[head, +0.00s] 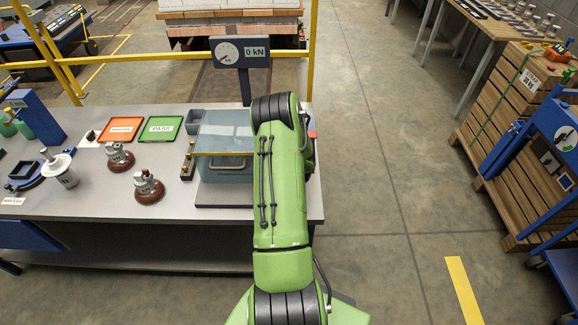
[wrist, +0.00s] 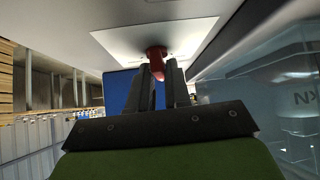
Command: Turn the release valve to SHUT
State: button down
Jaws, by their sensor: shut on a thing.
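The release valve shows as a small red handle (wrist: 156,53) in front of a pale plate (wrist: 150,32) in the wrist view. The two dark fingers of my gripper (wrist: 161,75) are shut on the handle, one on each side of it. No SHUT marking is readable, so I cannot tell the valve's setting. In the head view my green arm reaches over the right end of the bench and hides my gripper. A small red bit (head: 312,134) shows just right of the arm; it may be part of the valve.
A clear-walled test tank (head: 222,135) stands left of my arm, with a gauge (head: 228,53) and a "0 kN" sign behind. Orange (head: 120,130) and green PASS (head: 160,128) trays and brown insulators (head: 148,188) are on the bench (head: 90,213).

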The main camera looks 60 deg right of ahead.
jog(key=n+b, duration=0.1)
jog(key=n+t+y+b, duration=0.1)
jog(key=b, duration=0.1)
jog(key=n+t+y+b, duration=0.1)
jog(key=n, duration=0.1)
jog(key=shift+s+d+f+b, duration=0.2)
jog(key=shift+s+d+b, duration=0.05)
jog(key=shift+b, duration=0.05)
jog(key=n+t+y+b, duration=0.1)
jog(key=n+y+b, duration=0.1)
jog(key=n+b, duration=0.1)
jog(key=shift+r+b, duration=0.1)
jog(key=shift+b, duration=0.2)
jog(key=shift+r+n+y, duration=0.1)
jog(key=shift+n+y, duration=0.2)
jog(key=shift+y, duration=0.1)
jog(key=c, duration=1.2)
grip_release()
jog(key=shift+d, duration=0.1)
jog(key=shift+o, duration=0.2)
jog(key=p+v, duration=0.1)
jog(key=v, duration=1.4)
jog(key=shift+s, duration=0.45)
